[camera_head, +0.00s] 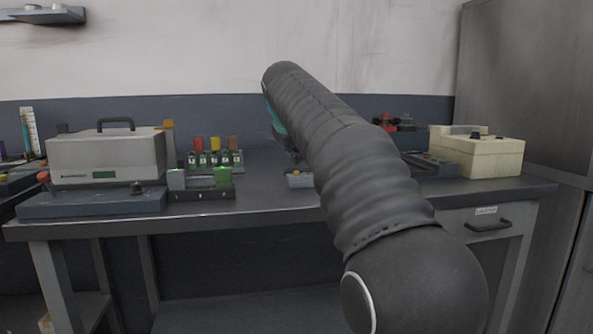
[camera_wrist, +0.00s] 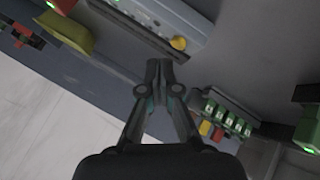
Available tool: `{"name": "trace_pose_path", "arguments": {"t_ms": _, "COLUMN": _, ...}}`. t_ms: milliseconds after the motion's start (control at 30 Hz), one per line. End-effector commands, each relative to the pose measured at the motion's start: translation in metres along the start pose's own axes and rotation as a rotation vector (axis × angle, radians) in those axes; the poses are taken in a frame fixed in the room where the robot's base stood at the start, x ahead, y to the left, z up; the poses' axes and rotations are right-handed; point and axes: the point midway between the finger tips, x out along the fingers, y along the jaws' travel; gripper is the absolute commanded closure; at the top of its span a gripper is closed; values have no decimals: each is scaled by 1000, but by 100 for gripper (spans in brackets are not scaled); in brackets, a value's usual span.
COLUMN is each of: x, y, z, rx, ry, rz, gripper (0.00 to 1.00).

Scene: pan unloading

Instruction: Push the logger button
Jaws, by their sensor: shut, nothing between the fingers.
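The logger looks to be the small grey box (camera_head: 300,182) with a yellow button (camera_head: 296,173), standing on the bench just left of my arm in the head view. In the wrist view the grey box (camera_wrist: 158,14) lies at the top, with its round yellow button (camera_wrist: 179,43) on its near end. My gripper (camera_wrist: 160,66) is shut and empty. In the wrist view its fingertips appear just below and left of the button; the gap in height cannot be told. In the head view my arm hides most of the gripper and part of the box.
A rack of coloured-cap vials (camera_head: 215,160) and a dark block with green parts (camera_head: 203,190) stand left of the logger. A grey instrument case (camera_head: 106,157) is farther left. A cream box (camera_head: 478,155) stands at the right.

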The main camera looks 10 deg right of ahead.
Motion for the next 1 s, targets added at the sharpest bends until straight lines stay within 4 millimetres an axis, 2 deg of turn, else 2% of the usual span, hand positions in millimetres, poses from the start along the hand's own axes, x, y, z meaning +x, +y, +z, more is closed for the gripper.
{"name": "trace_pose_path", "arguments": {"t_ms": 700, "x": -36, "y": 27, "z": -27, "rx": 0, "ry": 1, "rz": 1, "gripper": 100}}
{"name": "trace_pose_path", "arguments": {"t_ms": 1000, "x": -41, "y": 30, "z": -30, "rx": 0, "ry": -1, "rz": 0, "gripper": 100}}
